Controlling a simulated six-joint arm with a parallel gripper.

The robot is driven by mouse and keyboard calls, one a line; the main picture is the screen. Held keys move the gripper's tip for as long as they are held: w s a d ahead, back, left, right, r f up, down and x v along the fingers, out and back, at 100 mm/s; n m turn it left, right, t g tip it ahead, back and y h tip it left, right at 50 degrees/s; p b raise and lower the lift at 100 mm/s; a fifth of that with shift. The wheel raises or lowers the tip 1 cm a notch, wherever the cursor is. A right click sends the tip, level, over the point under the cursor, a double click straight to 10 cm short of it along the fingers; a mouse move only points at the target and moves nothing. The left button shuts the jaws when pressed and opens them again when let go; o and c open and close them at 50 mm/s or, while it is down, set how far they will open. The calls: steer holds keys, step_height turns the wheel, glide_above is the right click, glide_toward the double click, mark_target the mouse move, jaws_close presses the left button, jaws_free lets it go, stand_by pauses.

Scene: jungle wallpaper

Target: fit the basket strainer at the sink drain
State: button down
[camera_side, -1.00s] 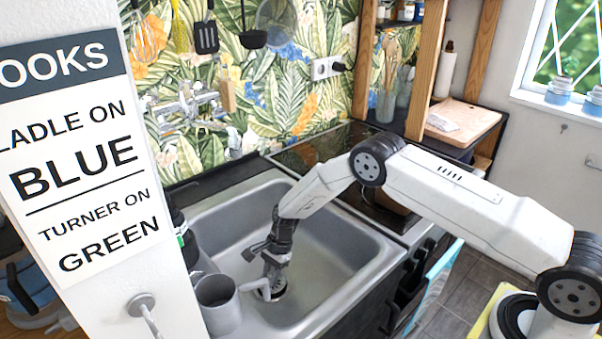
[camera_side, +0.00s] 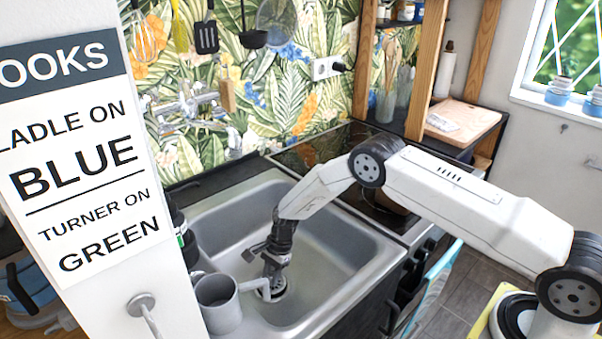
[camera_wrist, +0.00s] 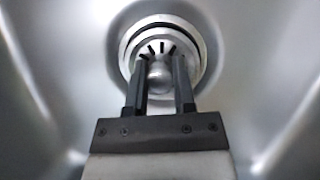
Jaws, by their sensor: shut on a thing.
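The basket strainer (camera_wrist: 163,38) is a round metal piece with dark radial slots and a knob in its middle. In the wrist view it lies within the ring of the sink drain (camera_wrist: 201,48); whether it is fully seated or slightly raised I cannot tell. My gripper (camera_wrist: 160,72) is shut on the strainer's knob, one dark finger on each side. In the side view my gripper (camera_side: 271,284) points down into the sink (camera_side: 325,262) at the drain (camera_side: 280,291), and hides most of the strainer.
A grey mug (camera_side: 218,305) stands at the sink's near left corner, close to my gripper. The faucet (camera_side: 190,105) is on the wall behind. The sink's walls surround my gripper; the basin's right side is clear. A dark cooktop (camera_side: 330,150) lies behind and right.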

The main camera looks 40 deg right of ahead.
steer(key=shift+f, duration=0.65)
steer(key=shift+c, duration=1.8)
jaws_free()
steer(key=shift+r, duration=0.1)
steer(key=shift+v, duration=3.85)
